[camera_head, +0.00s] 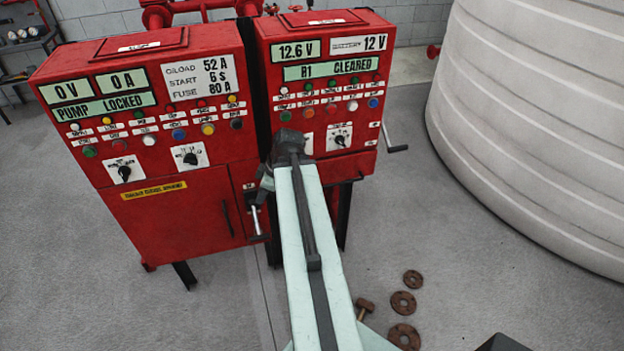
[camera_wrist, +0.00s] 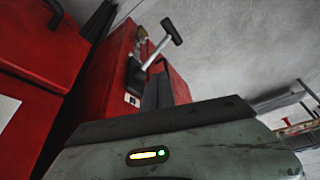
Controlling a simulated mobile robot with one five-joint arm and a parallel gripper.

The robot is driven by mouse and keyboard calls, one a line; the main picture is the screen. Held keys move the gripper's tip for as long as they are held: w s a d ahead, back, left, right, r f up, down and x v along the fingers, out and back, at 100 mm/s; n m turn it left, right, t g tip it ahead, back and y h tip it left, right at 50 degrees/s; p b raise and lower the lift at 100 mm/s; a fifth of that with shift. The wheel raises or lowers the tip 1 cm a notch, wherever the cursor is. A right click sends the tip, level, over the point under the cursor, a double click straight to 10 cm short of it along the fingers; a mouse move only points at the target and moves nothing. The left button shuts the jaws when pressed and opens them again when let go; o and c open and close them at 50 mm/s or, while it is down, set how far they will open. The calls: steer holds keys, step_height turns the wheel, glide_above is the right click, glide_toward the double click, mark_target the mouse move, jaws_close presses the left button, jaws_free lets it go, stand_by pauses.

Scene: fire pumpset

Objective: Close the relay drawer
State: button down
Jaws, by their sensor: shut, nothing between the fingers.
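I cannot make out the relay drawer for certain. My gripper (camera_wrist: 165,120) fills the bottom of the wrist view, shut and empty. A gap to the red box cannot be judged.
The left control cabinet (camera_head: 160,215) stands close beside the right one (camera_head: 325,100). A large white tank (camera_head: 540,130) stands at the right.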

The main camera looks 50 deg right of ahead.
mark_target(323, 162)
steer(key=s+d+r+n+t+h, duration=0.2)
steer(key=s+d+r+n+t, duration=0.1)
steer(key=s+d, duration=1.25)
steer(key=w+d+f+b, duration=0.1)
steer(key=w+f+b, duration=0.1)
steer(key=w, duration=0.1)
steer(key=w+d+f+b, duration=0.1)
steer(key=w+f+b, duration=0.2)
steer(key=w+d+f+b, duration=0.1)
steer(key=w+f+b, duration=0.2)
steer(key=shift+w+d+f, duration=0.1)
steer(key=shift+w+f, duration=0.05)
steer(key=shift+w, duration=0.25)
steer(key=shift+w+d, duration=0.4)
steer(key=shift+w, duration=0.15)
steer(key=shift+w+d, duration=0.6)
steer(key=shift+w, duration=0.25)
